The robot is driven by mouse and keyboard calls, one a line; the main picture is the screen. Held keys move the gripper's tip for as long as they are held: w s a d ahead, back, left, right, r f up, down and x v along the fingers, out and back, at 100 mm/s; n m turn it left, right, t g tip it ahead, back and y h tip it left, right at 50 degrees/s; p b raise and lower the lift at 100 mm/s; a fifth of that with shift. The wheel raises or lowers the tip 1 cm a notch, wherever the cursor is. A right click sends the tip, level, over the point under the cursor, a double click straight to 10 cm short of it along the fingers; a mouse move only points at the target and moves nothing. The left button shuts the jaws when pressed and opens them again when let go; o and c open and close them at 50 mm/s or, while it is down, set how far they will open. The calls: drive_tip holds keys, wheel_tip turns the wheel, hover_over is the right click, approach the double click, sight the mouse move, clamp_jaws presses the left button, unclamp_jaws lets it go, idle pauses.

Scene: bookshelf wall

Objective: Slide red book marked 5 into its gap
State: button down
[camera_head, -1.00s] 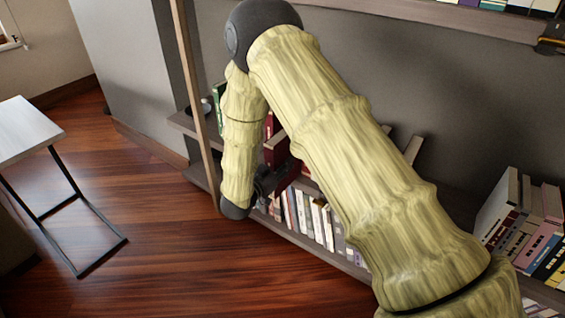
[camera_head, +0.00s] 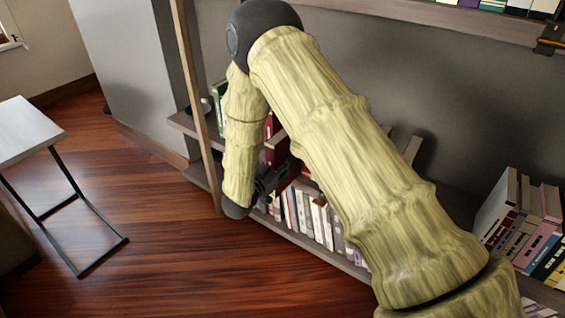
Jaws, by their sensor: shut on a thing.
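My gripper (camera_head: 272,181) is a dark shape at the shelf front, partly hidden behind my own arm. It is shut on a dark red book (camera_head: 287,177), of which only a part shows. The mark 5 cannot be read from here. Another red piece (camera_head: 276,148) shows just above, between my arm links; I cannot tell whether it is the same book. The gap is hidden behind my arm.
A lower shelf row of several upright books (camera_head: 315,215) lies under the gripper. More books (camera_head: 535,230) stand at the right. A wooden post (camera_head: 195,95) rises left of my arm. A small white table (camera_head: 25,130) stands at far left on open floor.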

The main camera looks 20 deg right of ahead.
drive_tip(key=shift+x, duration=2.4)
drive_tip(key=shift+w+d+r, duration=0.1)
drive_tip(key=shift+w+d, duration=0.15)
drive_tip(key=shift+w, duration=0.05)
idle(0.3)
drive_tip(key=shift+p, duration=0.3)
idle(0.6)
drive_tip(key=c, duration=1)
unclamp_jaws()
drive_tip(key=shift+o, duration=0.2)
drive_tip(key=shift+f, duration=0.25)
drive_tip(key=shift+s+f, duration=0.1)
drive_tip(key=v, duration=1.2)
